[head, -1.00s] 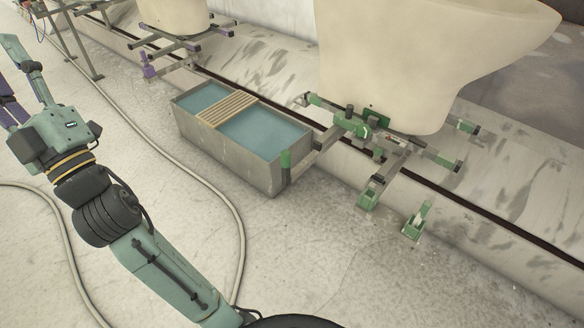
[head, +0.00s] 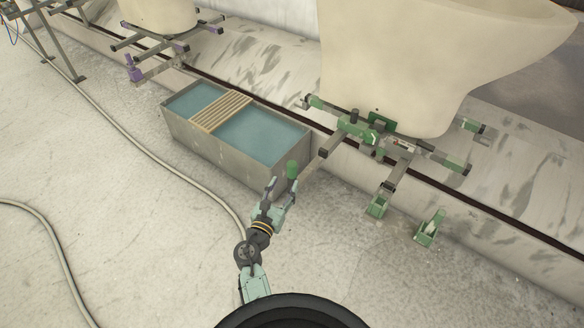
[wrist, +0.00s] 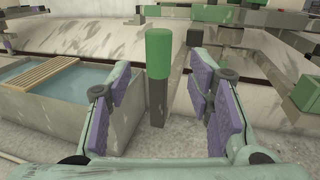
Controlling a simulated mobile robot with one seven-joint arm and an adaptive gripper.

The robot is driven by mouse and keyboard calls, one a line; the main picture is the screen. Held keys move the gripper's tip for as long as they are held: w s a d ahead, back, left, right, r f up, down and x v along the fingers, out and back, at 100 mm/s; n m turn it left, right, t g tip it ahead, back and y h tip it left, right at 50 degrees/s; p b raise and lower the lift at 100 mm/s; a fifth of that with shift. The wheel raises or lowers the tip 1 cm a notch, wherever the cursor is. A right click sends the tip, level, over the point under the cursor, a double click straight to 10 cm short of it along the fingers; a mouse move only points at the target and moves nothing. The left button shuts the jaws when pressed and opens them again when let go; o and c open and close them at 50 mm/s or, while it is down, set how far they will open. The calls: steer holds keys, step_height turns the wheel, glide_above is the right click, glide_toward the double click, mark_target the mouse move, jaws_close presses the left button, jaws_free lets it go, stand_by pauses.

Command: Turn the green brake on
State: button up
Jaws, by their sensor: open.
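A frame with green parts (head: 352,128) stands under the large pale toilet-shaped piece at the right. A bar from it ends in an upright dark post with a green grip (head: 292,169), which also shows in the wrist view (wrist: 159,54). Two low green pedal-like parts, one (head: 377,207) upright and one (head: 428,230) tilted, are at the frame's front. I cannot tell for certain which part is the brake. My gripper (head: 281,188) is open at the post. In the wrist view its purple-padded fingers (wrist: 158,88) lie either side of the post, with visible gaps; contact is not seen.
A grey trough (head: 205,147) of blue liquid with a slatted wooden board (head: 221,110) stands just left of the post. A hose (head: 150,153) lies on the floor. Another frame with purple parts (head: 133,68) is further back.

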mark_target(290, 173)
steer(key=x, duration=0.8)
jaws_close()
stand_by(0.5)
